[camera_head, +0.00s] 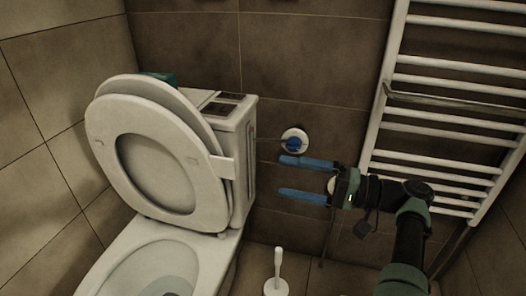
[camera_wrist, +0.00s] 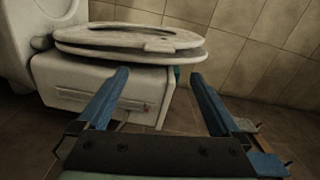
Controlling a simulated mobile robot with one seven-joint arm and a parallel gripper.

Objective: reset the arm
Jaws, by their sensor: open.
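My gripper (camera_head: 282,176) is in the middle right of the head view, with its two blue fingers spread apart and nothing between them. The fingers point left toward the side of the toilet tank (camera_head: 246,150). In the wrist view my gripper (camera_wrist: 160,88) also shows open and empty, its fingers reaching toward the toilet. My arm comes in from the lower right of the head view. The toilet seat and lid (camera_head: 160,155) stand raised against the tank. They also show in the wrist view (camera_wrist: 130,40), which is turned sideways.
A white towel radiator (camera_head: 440,118) hangs on the wall to the right, close to my arm. A round wall fitting with a blue knob (camera_head: 294,142) is just above the upper finger. A toilet brush (camera_head: 277,275) stands on the floor below. The toilet bowl (camera_head: 125,250) is at the lower left.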

